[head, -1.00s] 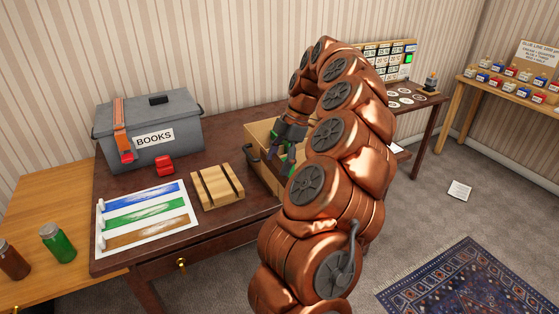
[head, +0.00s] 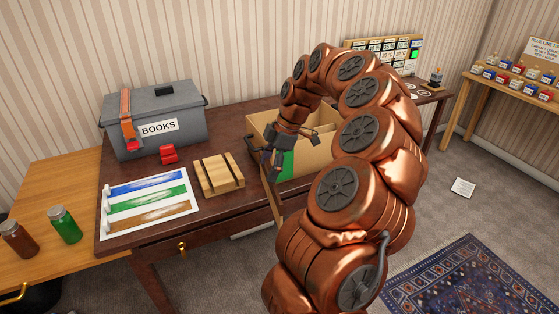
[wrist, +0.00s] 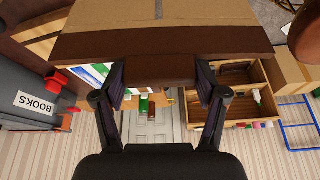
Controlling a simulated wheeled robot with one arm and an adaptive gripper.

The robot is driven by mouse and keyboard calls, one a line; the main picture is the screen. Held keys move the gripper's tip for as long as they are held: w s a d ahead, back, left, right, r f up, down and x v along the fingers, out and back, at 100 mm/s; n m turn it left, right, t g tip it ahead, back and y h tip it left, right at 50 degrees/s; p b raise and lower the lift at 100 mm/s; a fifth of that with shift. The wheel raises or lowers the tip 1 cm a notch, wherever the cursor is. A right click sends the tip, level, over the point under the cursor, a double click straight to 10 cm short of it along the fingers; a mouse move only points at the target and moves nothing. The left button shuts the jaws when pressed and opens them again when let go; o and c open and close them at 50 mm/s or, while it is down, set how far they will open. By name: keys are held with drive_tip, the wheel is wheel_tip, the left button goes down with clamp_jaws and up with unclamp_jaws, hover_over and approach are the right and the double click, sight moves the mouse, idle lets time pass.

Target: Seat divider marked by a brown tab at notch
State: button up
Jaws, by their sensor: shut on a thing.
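My gripper (head: 275,165) is shut on the brown tab (wrist: 160,68) of a cardboard divider (wrist: 110,16), whose large tan panel with a dark brown band fills the top of the wrist view. In the head view, my gripper is at the front left of the open cardboard box (head: 316,157). A thin tan strip below the fingers appears to be the divider (head: 277,203), nearly edge-on and outside the box. The notches cannot be made out.
A slotted wooden block (head: 219,180), a sheet with blue, green and brown stripes (head: 150,203) and a red object (head: 168,154) lie on the dark table. A grey BOOKS box (head: 185,132) stands behind. Jars (head: 64,224) are at left. A green patch (head: 285,166) shows by the gripper.

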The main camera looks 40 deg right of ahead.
drive_tip(key=w+a+f+m+h, duration=0.1)
drive_tip(key=w+a+f+m, duration=0.2)
drive_tip(key=a, duration=0.6)
drive_tip(key=w+a+f+m+t+h, duration=0.1)
drive_tip(key=w+a+f+m, duration=0.3)
drive_tip(key=a, duration=0.5)
drive_tip(key=w+a+f+m+t+h, duration=0.1)
drive_tip(key=w+a+f+m, duration=0.3)
drive_tip(key=a, duration=0.5)
drive_tip(key=shift+w+a+f+m+h, duration=0.25)
drive_tip(key=shift+a+f+m+h, duration=0.15)
drive_tip(key=shift+m, duration=0.2)
drive_tip(key=shift+a+f, duration=0.1)
